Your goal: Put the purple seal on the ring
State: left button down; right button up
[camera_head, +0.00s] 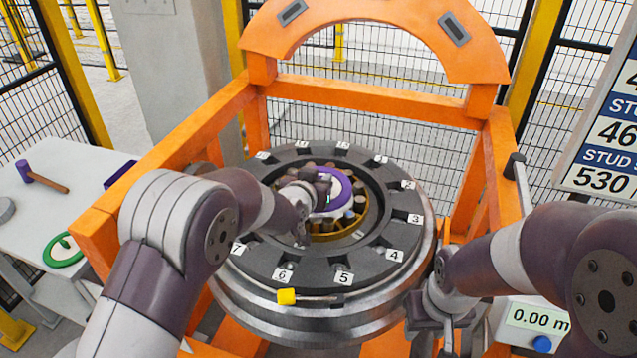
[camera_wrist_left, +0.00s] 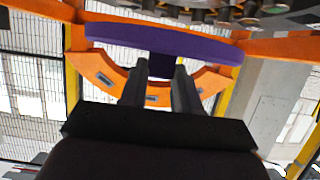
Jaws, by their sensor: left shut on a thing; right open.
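The purple seal (camera_head: 340,190) is a flat ring-shaped disc with a light middle. My left gripper (camera_head: 318,187) is shut on it and holds it over the centre of the dark grey ring (camera_head: 280,252), which has numbered labels around it. In the left wrist view the seal (camera_wrist_left: 165,42) is seen edge-on, with a purple tab between the two fingers (camera_wrist_left: 163,68). Round metal parts show just above it there. Whether the seal touches the ring is hidden. My right gripper (camera_head: 425,322) is low beside the ring's right front edge, partly hidden, open and empty.
Rollers and a brass-coloured cage (camera_head: 345,236) show inside the ring. A yellow-headed tool (camera_head: 287,297) lies on its front edge. An orange gantry (camera_head: 368,91) surrounds it. A side table (camera_head: 35,215) at left holds a purple mallet (camera_head: 42,178) and a green ring (camera_head: 62,262).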

pick_arm(q)
jog(key=w+f, duration=0.1)
jog(key=w, duration=0.1)
jog(key=w+f, duration=0.2)
jog(key=w+f+p, duration=0.1)
jog(key=w, duration=0.2)
jog(key=shift+f, duration=0.15)
jog(key=f, duration=0.1)
jog(key=f+p, duration=0.1)
jog(key=f, duration=0.1)
jog(key=shift+s+a+f, duration=0.1)
jog(key=shift+s, duration=0.25)
jog(key=shift+w+f, duration=0.2)
jog(key=shift+f, duration=0.2)
jog(key=c, duration=0.8)
grip_release()
jog(key=shift+s, duration=0.15)
pick_arm(e)
jog(key=shift+w+d+r, duration=0.1)
jog(key=shift+w+r, duration=0.05)
jog(key=shift+r, duration=0.45)
jog(key=shift+w+r, duration=0.15)
jog(key=shift+r, duration=0.4)
